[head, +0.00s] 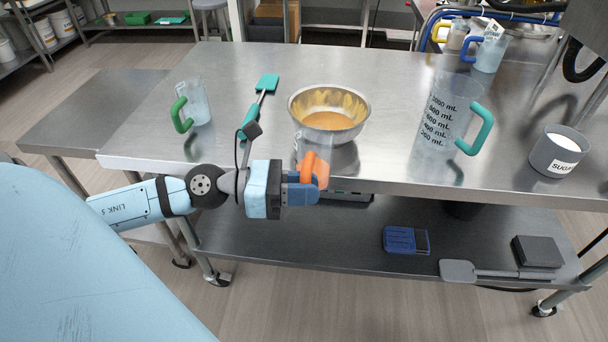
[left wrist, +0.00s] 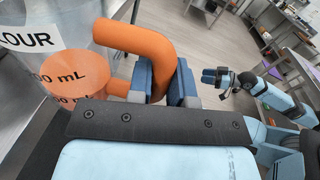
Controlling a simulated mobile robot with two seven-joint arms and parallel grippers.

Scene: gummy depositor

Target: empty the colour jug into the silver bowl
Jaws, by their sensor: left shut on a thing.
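My left gripper (head: 308,186) is shut on the orange handle (head: 314,170) of the colour jug, at the front edge of the table. The clear jug body (head: 314,145) is faint in the head view, just in front of the silver bowl. In the left wrist view the jug (left wrist: 75,75) shows part of its label, mL marks and orange liquid inside. The silver bowl (head: 331,129) stands on the table with orange-yellow contents. My right gripper (left wrist: 213,77) shows small in the left wrist view, away from the jug; its opening is unclear.
A large teal-handled measuring jug (head: 447,115) and a sugar tub (head: 558,152) stand right. The steel table (head: 400,75) is clear between bowl and measuring jug.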

